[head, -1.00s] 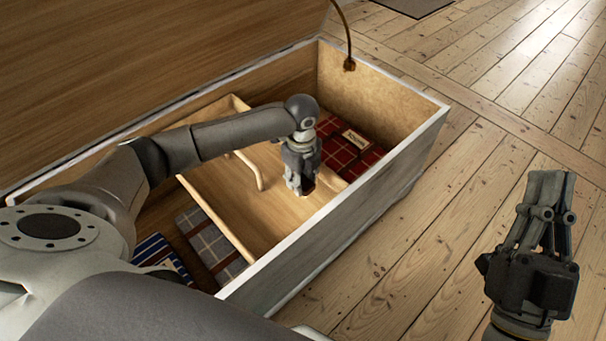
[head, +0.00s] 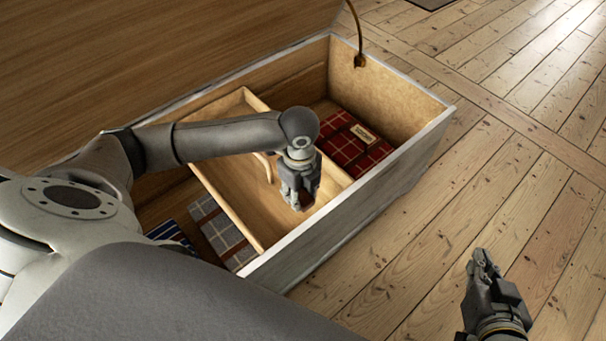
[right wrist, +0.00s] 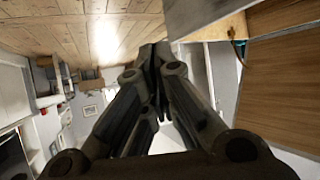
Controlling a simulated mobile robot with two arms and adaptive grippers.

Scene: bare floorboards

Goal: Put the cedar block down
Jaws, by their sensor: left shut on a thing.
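My left gripper (head: 298,197) reaches down into the wooden tray (head: 232,213) inside an open chest (head: 349,213). Its jaws are shut on a small brown piece, which I take to be the cedar block (head: 299,207). Only a sliver of it shows below the fingers; whether it touches the tray floor I cannot tell. My right gripper (head: 484,262) is over the floorboards right of the chest, its fingers together and empty. In the right wrist view its fingertips (right wrist: 156,58) meet.
A red plaid folded cloth (head: 343,150) with a label lies in the chest's far right end. A grey plaid cloth (head: 216,229) and a blue striped cloth (head: 172,235) lie left of the tray. The floor to the right is clear.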

